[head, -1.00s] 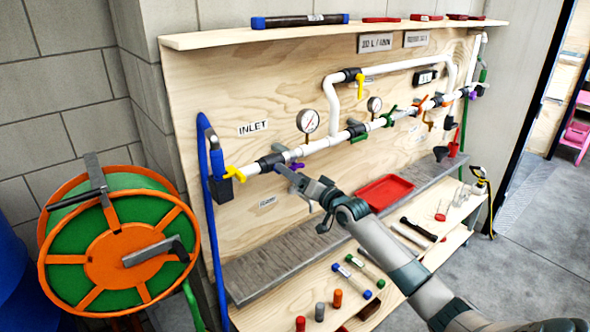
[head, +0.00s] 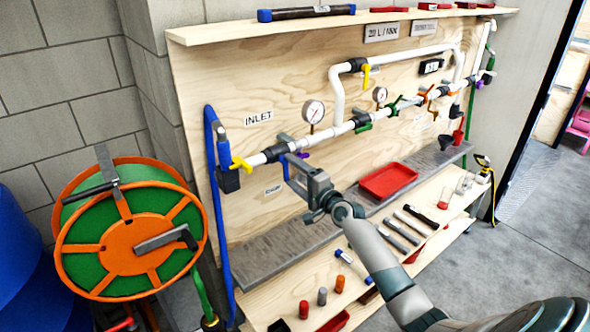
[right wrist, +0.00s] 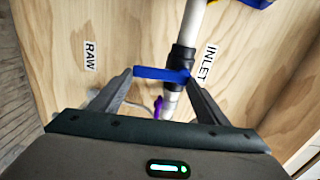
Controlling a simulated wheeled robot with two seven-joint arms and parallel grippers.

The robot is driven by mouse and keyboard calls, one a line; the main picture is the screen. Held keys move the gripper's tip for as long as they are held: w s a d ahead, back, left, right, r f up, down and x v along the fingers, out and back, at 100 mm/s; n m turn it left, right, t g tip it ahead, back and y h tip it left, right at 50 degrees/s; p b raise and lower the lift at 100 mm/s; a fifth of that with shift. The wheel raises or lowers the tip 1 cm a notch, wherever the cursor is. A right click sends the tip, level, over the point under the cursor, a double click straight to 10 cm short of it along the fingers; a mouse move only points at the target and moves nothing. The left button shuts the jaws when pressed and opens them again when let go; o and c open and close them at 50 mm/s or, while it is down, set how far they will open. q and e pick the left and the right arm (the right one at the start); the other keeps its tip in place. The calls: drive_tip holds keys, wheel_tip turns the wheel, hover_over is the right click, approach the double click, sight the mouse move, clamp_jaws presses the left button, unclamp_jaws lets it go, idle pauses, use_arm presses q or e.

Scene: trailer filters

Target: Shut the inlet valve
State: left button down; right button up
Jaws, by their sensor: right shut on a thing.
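The black inlet valve (head: 277,152) sits in the white pipe, to the right of and below the INLET label (head: 259,117). In the right wrist view, its blue handle (right wrist: 160,73) lies across the pipe, roughly square to it, and spans the gap between my fingertips. My right gripper (head: 293,170) is shut on this handle, and its fingers also show in the right wrist view (right wrist: 161,82). In the head view the fingers partly hide the handle. My left gripper is in neither view.
A yellow handle (head: 240,164) is left of the valve, and a gauge (head: 313,111) and a green handle (head: 364,127) are to the right. A purple handle (right wrist: 158,106) is close by. A red tray (head: 388,181) stands on the grey shelf. An orange-green hose reel (head: 120,232) is at left.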

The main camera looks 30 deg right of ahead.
drive_tip(key=shift+a+m, duration=0.1)
drive_tip(key=shift+m, duration=0.4)
drive_tip(key=o, duration=1.5)
drive_tip(key=shift+s+f, duration=0.15)
drive_tip(key=shift+s, duration=0.7)
drive_tip(key=s+d+b, duration=0.1)
drive_tip(key=s+b, duration=0.2)
drive_tip(key=s, duration=1.2)
drive_tip(key=shift+s+d, duration=0.2)
drive_tip(key=shift+s, duration=0.15)
